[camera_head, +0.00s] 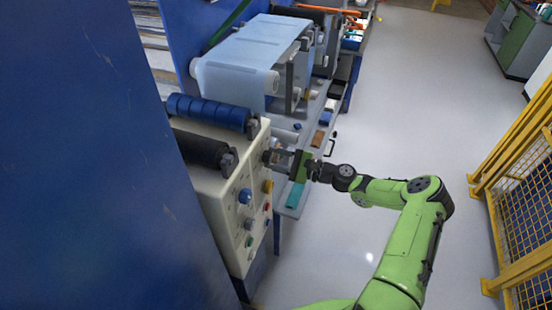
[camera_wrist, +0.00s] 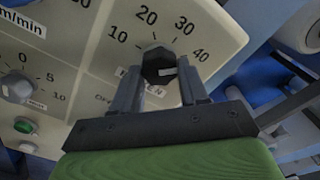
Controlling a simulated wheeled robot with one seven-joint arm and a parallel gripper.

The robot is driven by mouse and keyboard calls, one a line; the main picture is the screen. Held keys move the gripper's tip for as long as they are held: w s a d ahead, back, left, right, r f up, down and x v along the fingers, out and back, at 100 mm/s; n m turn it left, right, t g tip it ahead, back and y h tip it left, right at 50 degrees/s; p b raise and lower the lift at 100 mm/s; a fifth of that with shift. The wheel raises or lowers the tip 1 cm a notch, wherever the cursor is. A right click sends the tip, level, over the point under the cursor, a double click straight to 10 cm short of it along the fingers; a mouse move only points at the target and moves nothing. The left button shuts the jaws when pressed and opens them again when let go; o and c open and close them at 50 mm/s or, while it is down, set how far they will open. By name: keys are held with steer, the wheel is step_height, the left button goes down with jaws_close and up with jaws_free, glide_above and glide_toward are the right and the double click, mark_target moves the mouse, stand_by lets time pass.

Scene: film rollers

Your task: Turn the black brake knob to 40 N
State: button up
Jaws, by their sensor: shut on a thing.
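The black brake knob (camera_wrist: 155,61) sits on the cream panel (camera_wrist: 105,47) under a dial marked 10, 20, 30 and 40. My gripper (camera_wrist: 158,88) has one finger on each side of the knob and is shut on it. A short pale mark shows on the knob's lower right face and runs roughly towards the 40 side; I cannot tell its exact reading. In the head view my gripper (camera_head: 275,157) is at the upper right of the control panel (camera_head: 229,215), and its fingers largely hide the knob.
A grey knob (camera_wrist: 17,88) and a green button (camera_wrist: 25,126) are left of the brake knob. A blue roller (camera_head: 208,111) and a black roller (camera_head: 200,149) lie above the panel. A yellow fence (camera_head: 510,200) stands at the right, with open floor between.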

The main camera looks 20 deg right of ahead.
steer(key=o, duration=1.1)
steer(key=shift+c, duration=0.2)
steer(key=b+v, duration=0.1)
steer(key=v, duration=1.4)
steer(key=shift+s+d+b, duration=0.25)
steer(key=shift+d+b, duration=0.1)
steer(key=s+a+r+n+g+h, duration=0.25)
steer(key=a+n+g+h, duration=0.2)
steer(key=a, duration=0.25)
steer(key=s+a+r+n+g+h, duration=0.2)
steer(key=s+a+n+g+h, duration=0.15)
steer(key=a+n+g, duration=0.2)
steer(key=s+r+n+t+h, duration=0.2)
steer(key=s+r, duration=0.4)
steer(key=s, duration=0.4)
steer(key=s+a+r+n+t+h, duration=0.1)
steer(key=s+r+n+t+h, duration=0.2)
steer(key=s+r, duration=0.4)
steer(key=s+n+h, duration=0.1)
steer(key=s, duration=0.1)
steer(key=shift+s+h, duration=0.3)
steer(key=shift+s, duration=0.1)
